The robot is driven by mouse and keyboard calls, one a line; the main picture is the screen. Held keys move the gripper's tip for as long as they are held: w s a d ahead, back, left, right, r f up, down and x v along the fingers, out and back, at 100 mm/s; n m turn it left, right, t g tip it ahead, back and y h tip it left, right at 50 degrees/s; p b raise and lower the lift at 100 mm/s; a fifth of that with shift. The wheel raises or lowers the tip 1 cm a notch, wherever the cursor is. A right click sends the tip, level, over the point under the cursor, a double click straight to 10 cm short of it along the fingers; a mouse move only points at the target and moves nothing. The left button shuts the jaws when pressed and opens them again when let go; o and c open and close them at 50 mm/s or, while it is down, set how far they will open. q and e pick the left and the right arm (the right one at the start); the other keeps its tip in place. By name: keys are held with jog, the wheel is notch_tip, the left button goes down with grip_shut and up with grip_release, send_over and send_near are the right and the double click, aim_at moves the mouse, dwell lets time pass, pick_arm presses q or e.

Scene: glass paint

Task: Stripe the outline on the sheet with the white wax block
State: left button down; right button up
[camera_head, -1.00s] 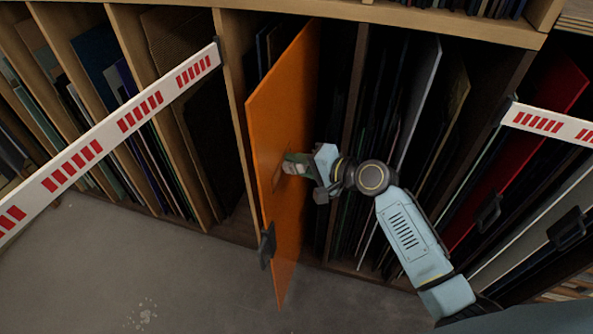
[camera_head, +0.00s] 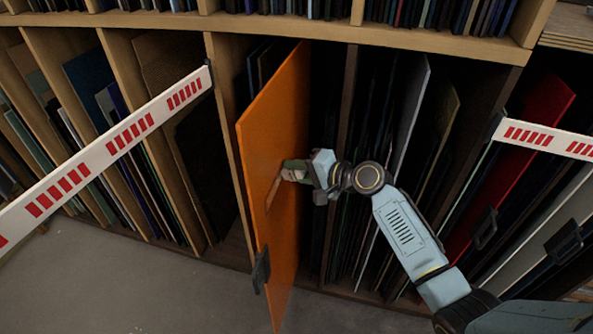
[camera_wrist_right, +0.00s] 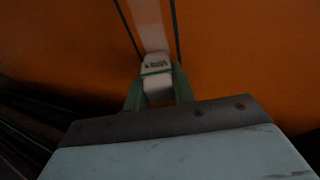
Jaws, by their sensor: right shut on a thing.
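The orange sheet (camera_head: 275,120) stands upright, pulled partly out of a rack slot. A narrow dark outline runs along its face, with a pale stripe (camera_head: 272,193) inside it below my right gripper (camera_head: 291,172). In the right wrist view, the pale stripe (camera_wrist_right: 147,25) lies between two dark lines and runs up to the white wax block (camera_wrist_right: 157,82). My right gripper (camera_wrist_right: 158,92) is shut on the block, whose end is at the sheet's face. I cannot tell whether they touch. My left gripper is not in view.
Wooden racks with several upright sheets stand on both sides. White and red barrier bars (camera_head: 110,145) cross the rack at left and right (camera_head: 545,137). The grey floor (camera_head: 130,290) is clear in front.

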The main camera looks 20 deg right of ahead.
jog(key=shift+s+a+r+p, duration=0.1)
jog(key=shift+s+a+p, duration=0.25)
jog(key=shift+s+p, duration=0.2)
jog(key=shift+s+a+p, duration=0.3)
jog(key=shift+s+p, duration=0.1)
jog(key=shift+s, duration=0.1)
jog(key=shift+s+a+p, duration=0.3)
jog(key=shift+s+p, duration=0.05)
jog(key=shift+s, duration=0.15)
jog(key=shift+s+a+p, duration=0.6)
jog(key=shift+s+p, duration=0.15)
jog(key=shift+s+a+p, duration=0.7)
jog(key=shift+s+a, duration=0.05)
jog(key=shift+s, duration=0.3)
jog(key=shift+s+a+p, duration=0.7)
jog(key=shift+s, duration=0.35)
jog(key=shift+d, duration=0.1)
jog(key=shift+s+d+b, duration=0.1)
jog(key=shift+s+d, duration=0.45)
jog(key=shift+d, duration=0.3)
jog(key=shift+s+d+b, duration=0.1)
jog(key=shift+s+d, duration=0.45)
jog(key=shift+d, duration=0.25)
jog(key=shift+s+d+b, duration=0.1)
jog(key=shift+s+d, duration=0.45)
jog(key=shift+d, duration=0.3)
jog(key=shift+s+d, duration=0.1)
